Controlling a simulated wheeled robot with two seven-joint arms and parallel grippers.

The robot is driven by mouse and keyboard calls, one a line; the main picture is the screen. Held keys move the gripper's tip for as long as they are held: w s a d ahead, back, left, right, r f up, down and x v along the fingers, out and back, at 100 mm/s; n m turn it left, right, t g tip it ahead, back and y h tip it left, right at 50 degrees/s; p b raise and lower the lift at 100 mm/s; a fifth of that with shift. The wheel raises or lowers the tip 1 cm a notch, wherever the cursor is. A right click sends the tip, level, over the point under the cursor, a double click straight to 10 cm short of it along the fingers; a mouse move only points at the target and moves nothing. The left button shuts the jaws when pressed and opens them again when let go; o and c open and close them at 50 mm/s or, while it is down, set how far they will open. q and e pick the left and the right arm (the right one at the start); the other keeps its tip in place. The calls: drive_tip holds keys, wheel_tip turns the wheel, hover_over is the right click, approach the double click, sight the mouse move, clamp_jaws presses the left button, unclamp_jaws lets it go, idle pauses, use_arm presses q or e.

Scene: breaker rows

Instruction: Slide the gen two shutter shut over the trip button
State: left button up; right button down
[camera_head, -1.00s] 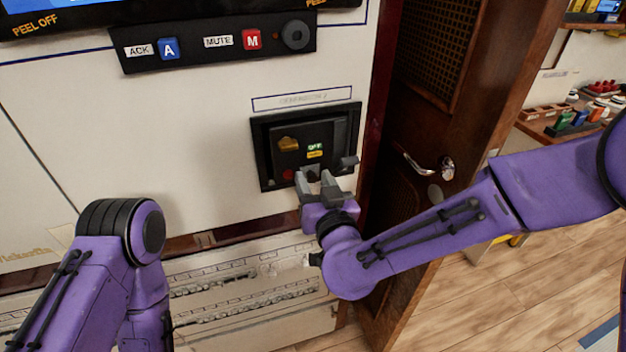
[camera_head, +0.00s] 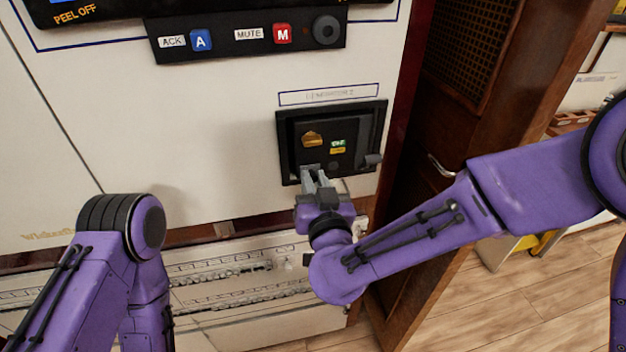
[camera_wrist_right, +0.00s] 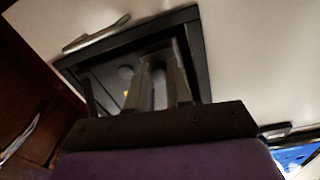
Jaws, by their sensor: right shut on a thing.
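The generator two panel (camera_head: 381,128) is a black-framed recess in the white cabinet, with a gold knob (camera_head: 312,138) and green and yellow labels (camera_head: 338,146). My right gripper (camera_head: 314,172) is at the panel's lower left, its grey fingers close together and shut on the shutter, which they mostly hide. The red trip button does not show; the fingers cover its spot. A dark round spot (camera_head: 333,166) shows just right of the fingers. In the right wrist view the fingers (camera_wrist_right: 160,85) reach into the recess. My left gripper is out of view.
A strip with ACK and MUTE buttons (camera_head: 282,34) is above. A wooden door (camera_head: 455,100) with a handle stands close on the right. The white cabinet face left of the panel is clear.

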drive_tip(key=c, duration=1.1)
unclamp_jaws()
drive_tip(key=shift+s+a, duration=0.1)
drive_tip(key=shift+a, duration=0.1)
drive_tip(key=shift+o, duration=0.4)
drive_tip(key=shift+a, duration=0.1)
drive_tip(key=s+d+p, duration=0.1)
drive_tip(key=s+d, duration=0.1)
drive_tip(key=s, duration=0.8)
drive_tip(key=shift+s+p, duration=0.15)
drive_tip(key=shift+p, duration=0.25)
drive_tip(key=shift+d, duration=0.1)
